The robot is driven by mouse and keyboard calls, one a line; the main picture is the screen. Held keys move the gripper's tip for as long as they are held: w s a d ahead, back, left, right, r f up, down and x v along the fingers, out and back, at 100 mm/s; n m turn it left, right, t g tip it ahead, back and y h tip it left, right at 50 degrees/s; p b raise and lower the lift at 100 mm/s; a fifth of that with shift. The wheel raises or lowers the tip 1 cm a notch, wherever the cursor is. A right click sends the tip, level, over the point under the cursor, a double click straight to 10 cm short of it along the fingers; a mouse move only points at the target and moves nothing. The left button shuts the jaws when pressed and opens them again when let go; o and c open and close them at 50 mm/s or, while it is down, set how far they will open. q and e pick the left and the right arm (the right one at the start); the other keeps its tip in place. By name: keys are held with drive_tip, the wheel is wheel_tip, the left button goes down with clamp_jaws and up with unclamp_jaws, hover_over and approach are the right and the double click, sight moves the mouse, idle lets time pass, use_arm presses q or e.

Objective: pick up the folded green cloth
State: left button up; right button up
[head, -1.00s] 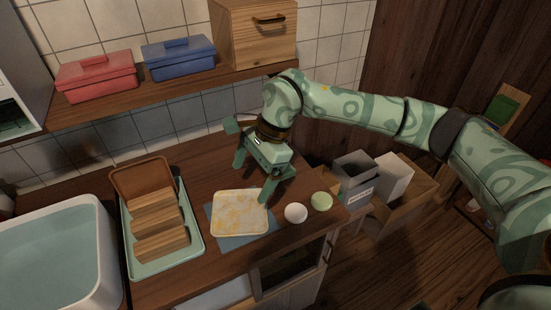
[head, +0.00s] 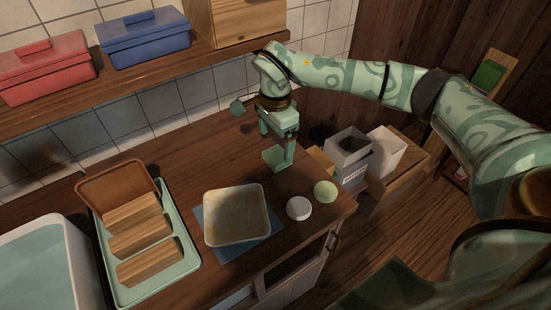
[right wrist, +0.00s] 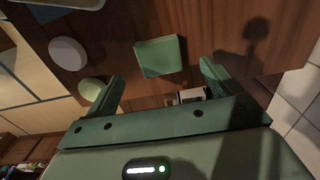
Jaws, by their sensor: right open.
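The folded green cloth (right wrist: 160,56) is a small flat square on the brown wooden counter. In the right wrist view it lies ahead of my right gripper (right wrist: 162,74), between the lines of the two spread fingers, with nothing held. In the head view the cloth (head: 271,156) shows beside the near finger of my right gripper (head: 276,147), which partly covers it. The gripper points down over the counter, open. I cannot tell the exact height of the fingertips above the cloth. My left gripper is out of view.
A white round piece (head: 299,208) and a pale green one (head: 325,191) sit near the counter's front edge. A shallow dish (head: 237,241) stands on a blue mat (head: 269,225). A teal tray (head: 186,265) holds wooden blocks. Grey (head: 347,150) and white boxes stand right. The counter behind is clear.

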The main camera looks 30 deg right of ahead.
sight(277, 154)
wheel_tip(277, 154, down, 4)
drive_tip(key=shift+d+f+b, duration=0.15)
drive_tip(key=shift+f+b, duration=0.05)
drive_tip(key=shift+b, duration=0.7)
drive_tip(key=shift+f, duration=0.5)
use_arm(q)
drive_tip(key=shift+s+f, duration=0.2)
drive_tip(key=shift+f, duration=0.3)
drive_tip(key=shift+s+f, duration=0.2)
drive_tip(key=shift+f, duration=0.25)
use_arm(e)
drive_tip(key=shift+r, duration=0.1)
drive_tip(key=c, duration=1.1)
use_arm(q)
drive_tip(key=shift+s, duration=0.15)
use_arm(e)
drive_tip(key=shift+o, duration=0.2)
